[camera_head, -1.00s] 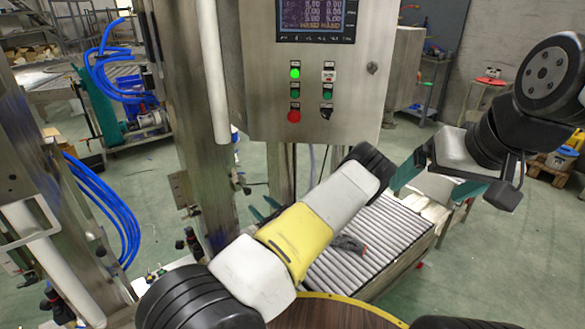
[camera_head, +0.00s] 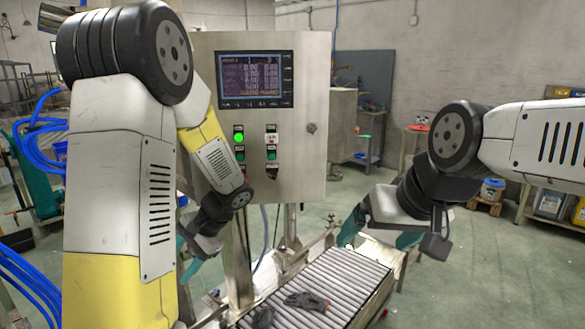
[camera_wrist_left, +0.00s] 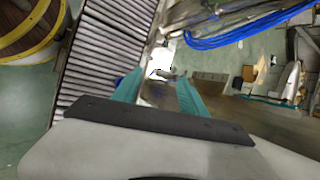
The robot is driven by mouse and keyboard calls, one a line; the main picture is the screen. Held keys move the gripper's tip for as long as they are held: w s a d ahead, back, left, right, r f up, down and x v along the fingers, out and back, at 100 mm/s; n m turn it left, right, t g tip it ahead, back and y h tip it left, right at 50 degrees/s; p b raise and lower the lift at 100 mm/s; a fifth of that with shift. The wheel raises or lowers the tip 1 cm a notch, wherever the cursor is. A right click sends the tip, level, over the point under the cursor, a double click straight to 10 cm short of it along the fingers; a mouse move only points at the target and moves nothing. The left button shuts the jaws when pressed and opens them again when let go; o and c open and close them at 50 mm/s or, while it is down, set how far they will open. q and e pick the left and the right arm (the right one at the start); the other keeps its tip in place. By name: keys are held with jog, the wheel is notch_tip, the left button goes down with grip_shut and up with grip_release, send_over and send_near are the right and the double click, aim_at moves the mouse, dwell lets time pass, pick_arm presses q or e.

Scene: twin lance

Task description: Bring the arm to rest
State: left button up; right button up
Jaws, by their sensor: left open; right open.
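My left arm, white and yellow, is bent on the left of the head view, its forearm hanging down in front of the control cabinet. My left gripper (camera_head: 186,256) has teal fingers, partly hidden by the arm. In the left wrist view the left gripper (camera_wrist_left: 158,88) has its teal fingers spread with nothing held between them. My right arm comes in from the right. My right gripper (camera_head: 380,232) points down-left beside the far end of the roller conveyor (camera_head: 335,275), its teal fingers apart and empty.
Dark gloves (camera_head: 306,301) lie on the conveyor rollers. A steel control cabinet (camera_head: 305,165) with a lit screen (camera_head: 255,79) stands behind my left arm. Blue hoses (camera_head: 40,140) hang at the left. A wooden barrel (camera_wrist_left: 25,30) shows in the left wrist view.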

pick_arm(q)
jog(key=s+d+r+n+t+h, duration=0.2)
jog(key=s+d+r+t+h, duration=0.1)
jog(key=s+d+r, duration=0.3)
jog(key=s+d+r+n+t+h, duration=0.3)
jog(key=s+d+r+h, duration=0.3)
jog(key=r, duration=0.5)
jog(key=shift+s+d+t, duration=0.5)
jog(key=shift+s, duration=0.1)
jog(key=shift+r, duration=0.1)
